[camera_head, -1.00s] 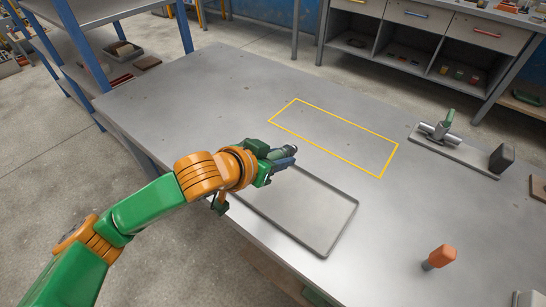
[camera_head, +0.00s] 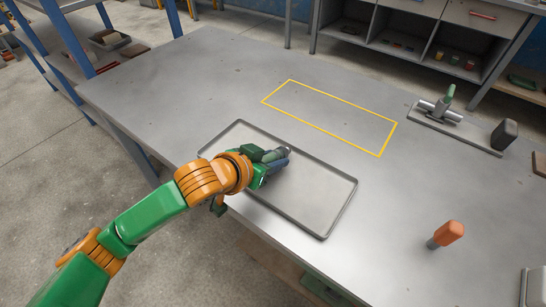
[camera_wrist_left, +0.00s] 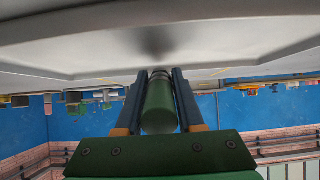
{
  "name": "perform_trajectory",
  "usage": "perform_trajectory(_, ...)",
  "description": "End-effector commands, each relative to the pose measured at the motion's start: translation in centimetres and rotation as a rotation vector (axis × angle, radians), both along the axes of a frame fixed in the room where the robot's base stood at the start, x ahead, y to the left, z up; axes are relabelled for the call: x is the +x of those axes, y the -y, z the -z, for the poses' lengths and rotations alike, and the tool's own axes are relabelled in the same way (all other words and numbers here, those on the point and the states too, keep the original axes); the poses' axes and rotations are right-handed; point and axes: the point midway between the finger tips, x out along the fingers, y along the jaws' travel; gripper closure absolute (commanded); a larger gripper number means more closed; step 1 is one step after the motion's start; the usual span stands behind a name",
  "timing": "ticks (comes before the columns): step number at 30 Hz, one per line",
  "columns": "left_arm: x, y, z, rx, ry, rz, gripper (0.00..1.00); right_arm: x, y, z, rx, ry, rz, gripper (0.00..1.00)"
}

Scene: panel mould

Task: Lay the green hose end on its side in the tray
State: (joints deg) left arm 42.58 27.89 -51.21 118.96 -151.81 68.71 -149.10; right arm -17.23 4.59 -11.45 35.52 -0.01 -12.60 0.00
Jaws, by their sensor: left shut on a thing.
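The green hose end (camera_head: 276,154) is a short green cylinder with a grey metal tip. My left gripper (camera_head: 281,160) is shut on it and holds it over the left half of the shallow grey tray (camera_head: 318,193). In the left wrist view the hose end (camera_wrist_left: 159,106) lies lengthwise between the two dark fingers, its metal tip pointing away from the palm. The tray (camera_wrist_left: 60,35) fills the top of that view, close to the fingers. I cannot tell whether the hose end touches the tray floor. My right gripper is not in view.
A yellow outlined rectangle (camera_head: 330,118) lies behind the tray on the grey table (camera_head: 180,90). An orange-handled tool (camera_head: 446,234) stands to the right. A grey plate with a metal fitting (camera_head: 440,113) and a dark block (camera_head: 504,135) are farther back right.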

Motion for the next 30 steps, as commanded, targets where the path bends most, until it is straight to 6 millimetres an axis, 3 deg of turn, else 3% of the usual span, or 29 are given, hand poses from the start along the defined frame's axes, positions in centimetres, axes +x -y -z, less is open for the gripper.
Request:
perform_trajectory(1,0.0,0.0,0.0,-0.001,0.001,0.0,1.0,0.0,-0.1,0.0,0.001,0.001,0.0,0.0)
perform_trajectory(2,0.0,0.0,0.0,-0.001,0.001,0.0,0.6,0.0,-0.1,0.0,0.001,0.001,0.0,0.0)
perform_trajectory(6,0.0,0.0,0.0,-0.001,0.001,0.0,0.28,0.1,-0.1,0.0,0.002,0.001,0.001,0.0)
perform_trajectory(15,-0.2,-0.2,-0.2,0.001,0.001,0.0,0.28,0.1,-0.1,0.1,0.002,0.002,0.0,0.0)
perform_trajectory(24,-4.0,-3.0,-3.5,0.001,0.004,-0.001,0.28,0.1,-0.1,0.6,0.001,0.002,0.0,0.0)
perform_trajectory(30,-4.7,-3.5,-4.1,0.0,0.0,-0.001,0.28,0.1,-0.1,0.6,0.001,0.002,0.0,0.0)
